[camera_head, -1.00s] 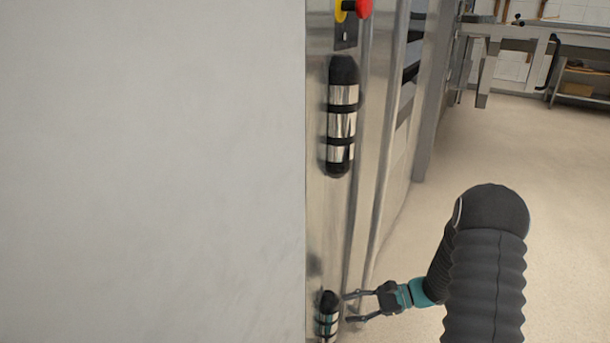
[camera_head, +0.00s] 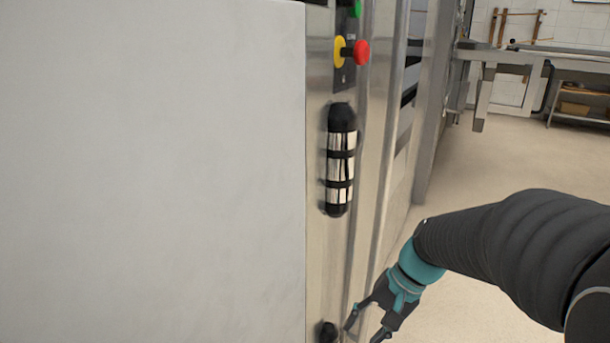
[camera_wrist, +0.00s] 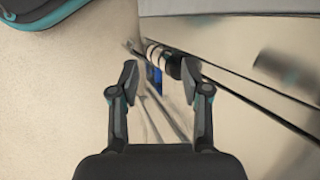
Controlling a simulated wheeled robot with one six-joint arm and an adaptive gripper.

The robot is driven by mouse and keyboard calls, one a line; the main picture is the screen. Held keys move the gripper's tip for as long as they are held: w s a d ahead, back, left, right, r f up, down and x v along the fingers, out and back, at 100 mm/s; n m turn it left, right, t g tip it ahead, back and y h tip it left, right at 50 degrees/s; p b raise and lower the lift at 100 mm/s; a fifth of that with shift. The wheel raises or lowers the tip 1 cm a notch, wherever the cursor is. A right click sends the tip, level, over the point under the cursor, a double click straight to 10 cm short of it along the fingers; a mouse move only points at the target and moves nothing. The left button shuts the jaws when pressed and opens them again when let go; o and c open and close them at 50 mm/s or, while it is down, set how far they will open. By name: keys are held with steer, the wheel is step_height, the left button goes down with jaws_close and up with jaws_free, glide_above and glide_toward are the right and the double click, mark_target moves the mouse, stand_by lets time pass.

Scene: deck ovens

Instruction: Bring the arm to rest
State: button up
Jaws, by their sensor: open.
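My gripper (camera_head: 362,333) is at the bottom of the head view, pointing down and to the left, with its two fingers apart. The lower black handle (camera_head: 328,331) lies just left of the fingertips and is mostly cut off by the picture's edge. In the wrist view my gripper (camera_wrist: 165,75) is open, with nothing held between its fingers. A black and silver banded handle (camera_wrist: 165,60) shows beyond the fingertips; contact cannot be told. My dark sleeved arm comes in from the right in the head view.
An upper banded handle (camera_head: 340,160) is on the steel oven front, below yellow and red knobs (camera_head: 350,51). A large pale panel (camera_head: 150,170) fills the left. Open floor (camera_head: 480,170) lies right, with a steel table (camera_head: 540,60) at the back.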

steer(key=s+d+r+n+t+h+p, duration=0.2)
steer(key=s+d+r+n+t+h, duration=0.2)
steer(key=s+r, duration=0.6)
steer(key=shift+s+d+r+n+t+h+p, duration=0.2)
steer(key=shift+r+n+t+h+p, duration=0.2)
steer(key=shift+r+t+h, duration=0.55)
steer(key=shift+f+y, duration=0.2)
steer(key=shift+y, duration=0.05)
